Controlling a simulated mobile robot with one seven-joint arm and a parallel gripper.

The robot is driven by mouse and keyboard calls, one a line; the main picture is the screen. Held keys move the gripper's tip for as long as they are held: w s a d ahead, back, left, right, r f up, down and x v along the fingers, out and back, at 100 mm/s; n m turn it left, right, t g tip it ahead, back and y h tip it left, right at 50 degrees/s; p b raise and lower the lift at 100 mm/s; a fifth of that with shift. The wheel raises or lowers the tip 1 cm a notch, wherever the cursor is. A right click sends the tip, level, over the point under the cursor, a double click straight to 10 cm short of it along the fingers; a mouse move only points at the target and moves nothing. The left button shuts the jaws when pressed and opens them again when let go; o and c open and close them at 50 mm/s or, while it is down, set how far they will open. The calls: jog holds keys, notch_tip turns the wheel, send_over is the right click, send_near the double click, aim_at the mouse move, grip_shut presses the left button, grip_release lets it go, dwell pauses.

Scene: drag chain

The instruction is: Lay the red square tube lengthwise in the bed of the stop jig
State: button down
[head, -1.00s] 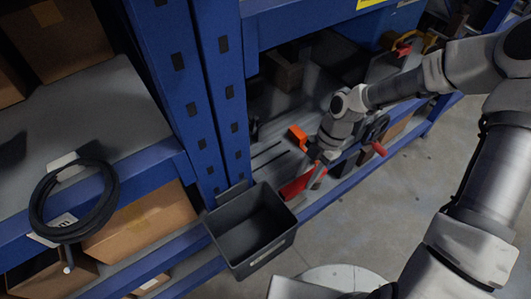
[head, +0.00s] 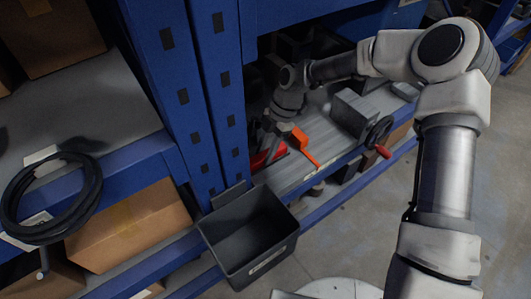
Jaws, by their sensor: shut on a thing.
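The red square tube (head: 261,160) is at the left end of the middle shelf, beside the blue upright. My gripper (head: 268,146) is shut on it and hides part of it. An orange part with a thin arm (head: 302,141) stands just right of the tube; it may belong to the stop jig. The jig's bed is hidden or too dark to make out. I cannot tell whether the tube touches the bed or is held above it.
An empty dark bin (head: 250,238) hangs in front. Blue uprights (head: 190,90) stand close left.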

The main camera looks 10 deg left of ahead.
jog(key=shift+f, duration=0.15)
jog(key=c, duration=0.5)
grip_release()
jog(key=shift+c, duration=0.2)
jog(key=p+v, duration=0.2)
jog(key=v, duration=0.6)
jog(key=shift+p, duration=0.4)
jog(key=shift+s, duration=0.1)
